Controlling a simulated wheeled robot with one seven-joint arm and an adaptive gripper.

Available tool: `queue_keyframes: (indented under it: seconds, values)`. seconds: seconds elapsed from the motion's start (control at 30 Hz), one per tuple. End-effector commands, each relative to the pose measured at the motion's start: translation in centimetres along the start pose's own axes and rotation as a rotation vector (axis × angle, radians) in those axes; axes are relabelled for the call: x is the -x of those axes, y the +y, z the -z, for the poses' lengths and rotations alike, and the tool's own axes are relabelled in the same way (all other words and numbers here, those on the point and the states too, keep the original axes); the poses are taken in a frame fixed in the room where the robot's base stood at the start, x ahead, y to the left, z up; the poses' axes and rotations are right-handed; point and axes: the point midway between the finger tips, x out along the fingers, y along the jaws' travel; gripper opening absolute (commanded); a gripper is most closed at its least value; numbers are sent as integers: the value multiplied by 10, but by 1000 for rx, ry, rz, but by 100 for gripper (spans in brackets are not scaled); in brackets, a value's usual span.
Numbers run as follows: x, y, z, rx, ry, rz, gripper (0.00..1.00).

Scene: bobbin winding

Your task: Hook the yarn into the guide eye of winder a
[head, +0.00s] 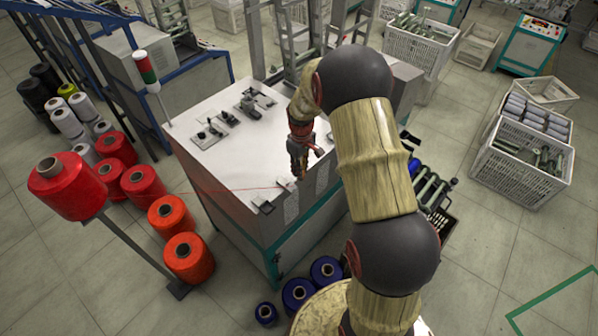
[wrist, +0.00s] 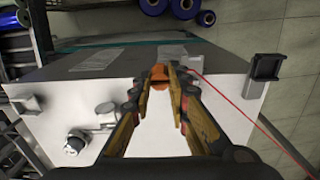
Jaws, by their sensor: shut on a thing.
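My gripper (head: 300,168) points down over the front right part of the white machine top. It is shut on the red yarn (head: 225,189), which runs left to the red cone (head: 65,187) on a stand. In the wrist view the fingertips (wrist: 162,76) are close together, with an orange piece between them, and the yarn (wrist: 245,107) leaves them to the right. Small dark fittings (head: 208,133) sit on the top; one dark bracket (wrist: 265,70) stands right of the fingers in the wrist view. I cannot tell which fitting is winder a's guide eye.
The white machine top (head: 215,165) is mostly bare between fittings. A red-green signal lamp (head: 147,70) stands at its left corner. Orange cones (head: 186,257) and blue spools (head: 298,292) stand on the floor in front. Crates (head: 525,155) are at the right.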

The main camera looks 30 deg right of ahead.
Motion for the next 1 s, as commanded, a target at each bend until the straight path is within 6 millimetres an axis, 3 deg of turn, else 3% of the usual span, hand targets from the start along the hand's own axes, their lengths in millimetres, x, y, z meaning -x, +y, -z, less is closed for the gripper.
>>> queue_keyframes:
  seconds: [0.37,1.0]
  values:
    - [3,0,0,0,0,0,0]
    - [31,6,0,1,1,-1,0]
